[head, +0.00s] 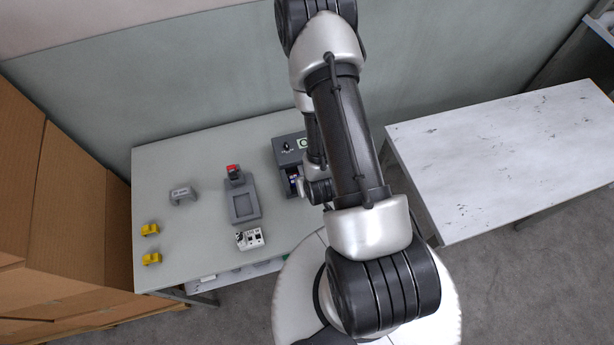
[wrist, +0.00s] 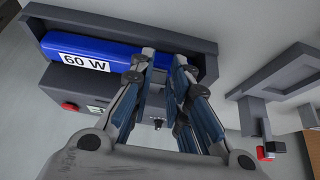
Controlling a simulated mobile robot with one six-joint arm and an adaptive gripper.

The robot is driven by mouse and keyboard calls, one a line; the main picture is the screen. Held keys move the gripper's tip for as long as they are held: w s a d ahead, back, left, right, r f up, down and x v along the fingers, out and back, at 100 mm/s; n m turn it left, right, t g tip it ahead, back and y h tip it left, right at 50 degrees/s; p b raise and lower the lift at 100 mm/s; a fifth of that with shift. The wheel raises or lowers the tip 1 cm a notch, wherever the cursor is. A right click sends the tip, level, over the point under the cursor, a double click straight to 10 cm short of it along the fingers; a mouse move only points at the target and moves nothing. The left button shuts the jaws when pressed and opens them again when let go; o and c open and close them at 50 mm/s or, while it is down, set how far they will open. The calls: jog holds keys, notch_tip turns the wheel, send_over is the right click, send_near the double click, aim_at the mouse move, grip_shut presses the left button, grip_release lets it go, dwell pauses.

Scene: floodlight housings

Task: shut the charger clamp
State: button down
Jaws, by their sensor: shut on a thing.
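A dark grey box (head: 287,150), which looks like the charger, stands at the table's right side in the head view. In the wrist view its open tray (wrist: 208,45) holds a blue block labelled 60 W (wrist: 62,46). My gripper (wrist: 163,58) is over the block's right part, its fingers closed in on it; the exact contact is hidden. In the head view my arm covers most of the gripper. A grey fixture (head: 243,206) left of the box has a red-tipped upright part (head: 234,172), perhaps a clamp. The fixture's red end also shows in the wrist view (wrist: 264,153).
On the table (head: 160,172) lie a grey bracket (head: 182,194), two yellow pieces (head: 151,229) and a white block with black markings (head: 250,239). Cardboard boxes (head: 75,200) stand at the left. A bare white table (head: 500,160) stands at the right.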

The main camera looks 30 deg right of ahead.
jog(key=shift+s+f+p, duration=0.1)
jog(key=shift+p, duration=0.25)
dwell(0.3)
jog(key=c, duration=1.5)
grip_release()
jog(key=shift+w+b, duration=0.2)
jog(key=shift+b, duration=0.15)
